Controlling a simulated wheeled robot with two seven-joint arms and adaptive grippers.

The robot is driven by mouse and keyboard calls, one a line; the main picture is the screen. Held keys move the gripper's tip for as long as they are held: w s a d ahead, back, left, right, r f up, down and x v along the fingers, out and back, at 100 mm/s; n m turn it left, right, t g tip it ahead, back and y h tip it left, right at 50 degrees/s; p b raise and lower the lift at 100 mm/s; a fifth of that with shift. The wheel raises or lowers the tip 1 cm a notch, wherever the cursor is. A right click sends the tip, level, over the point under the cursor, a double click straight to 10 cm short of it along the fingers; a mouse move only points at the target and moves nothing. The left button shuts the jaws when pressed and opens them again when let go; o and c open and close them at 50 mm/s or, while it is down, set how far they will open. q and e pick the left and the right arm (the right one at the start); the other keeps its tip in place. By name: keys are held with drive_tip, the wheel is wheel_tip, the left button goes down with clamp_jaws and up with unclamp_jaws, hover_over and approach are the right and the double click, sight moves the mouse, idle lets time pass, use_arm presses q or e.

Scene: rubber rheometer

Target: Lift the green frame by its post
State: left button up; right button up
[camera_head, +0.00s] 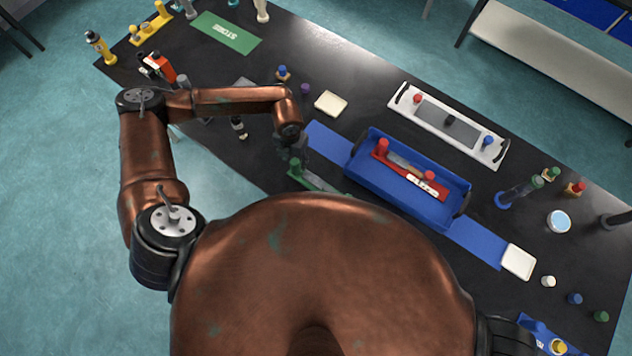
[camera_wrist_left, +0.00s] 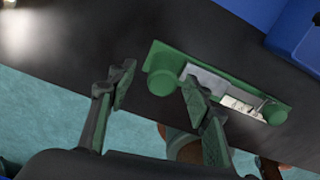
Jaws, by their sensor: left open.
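The green frame (camera_head: 318,181) lies on the black table near its front edge, partly hidden behind my body in the head view. In the left wrist view the green frame (camera_wrist_left: 218,72) shows two round green posts and a pale insert with a printed label. My left gripper (camera_head: 296,152) is open and empty above the frame's left end. In the left wrist view the near-left post (camera_wrist_left: 162,80) appears between the fingertips of the left gripper (camera_wrist_left: 158,86). I cannot tell how far the fingers are above it. My right gripper is not in view.
A blue tray (camera_head: 368,190) holding a red frame (camera_head: 408,172) stands to the right on a blue strip (camera_head: 326,144). A white frame (camera_head: 398,100) with a grey panel lies behind it. A small dark-capped bottle (camera_head: 238,127) stands to the left of the gripper.

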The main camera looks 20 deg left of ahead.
use_arm(q)
drive_tip(key=shift+d+f, duration=0.15)
drive_tip(key=shift+f, duration=1.6)
drive_tip(key=shift+c, duration=0.6)
clamp_jaws()
